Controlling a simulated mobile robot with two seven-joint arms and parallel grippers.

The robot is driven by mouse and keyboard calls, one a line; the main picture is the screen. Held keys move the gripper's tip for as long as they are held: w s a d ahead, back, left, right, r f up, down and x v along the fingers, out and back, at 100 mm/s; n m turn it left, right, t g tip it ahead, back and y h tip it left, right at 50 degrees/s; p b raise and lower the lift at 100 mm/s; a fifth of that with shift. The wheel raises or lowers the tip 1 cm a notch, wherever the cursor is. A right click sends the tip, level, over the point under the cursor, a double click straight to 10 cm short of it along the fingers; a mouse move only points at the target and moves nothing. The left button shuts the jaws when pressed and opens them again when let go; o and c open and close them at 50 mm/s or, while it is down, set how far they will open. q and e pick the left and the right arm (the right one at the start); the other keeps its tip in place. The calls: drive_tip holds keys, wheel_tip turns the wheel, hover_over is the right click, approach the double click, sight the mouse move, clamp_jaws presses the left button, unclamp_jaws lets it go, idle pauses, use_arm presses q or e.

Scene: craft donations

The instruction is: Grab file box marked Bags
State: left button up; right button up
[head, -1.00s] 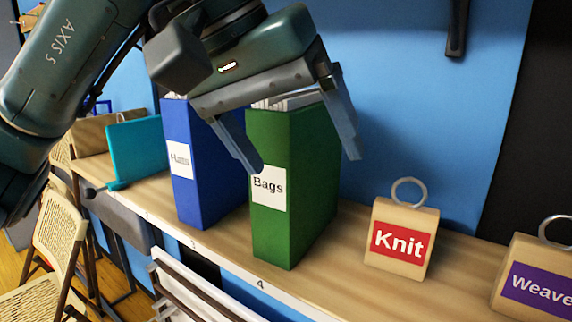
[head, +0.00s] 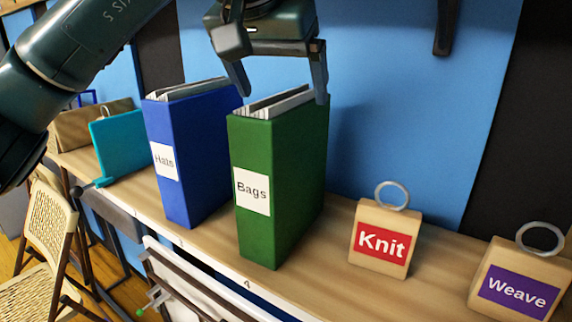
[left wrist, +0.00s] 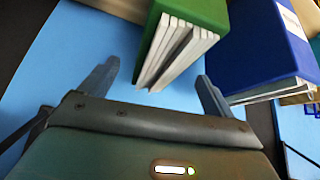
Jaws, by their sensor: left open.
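The green file box (head: 288,175) with the white "Bags" label stands upright on the wooden shelf, papers showing in its open top. My left gripper (head: 282,88) is open above and behind the top of this box, its fingers pointing down. In the left wrist view the green box (left wrist: 195,12) and its white papers lie ahead of and between the two spread fingers (left wrist: 155,85), and nothing is gripped. My right gripper is not in view.
A blue file box marked "Hats" (head: 185,165) stands close to the left of the green one. A "Knit" block (head: 383,240) and a "Weave" block (head: 515,280) with rings stand to the right on the shelf (head: 335,265). A teal folder (head: 128,148) is further left.

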sight(285, 103)
use_arm(q)
drive_tip(key=x, duration=0.5)
drive_tip(key=shift+p, duration=0.3)
clamp_jaws()
idle(0.7)
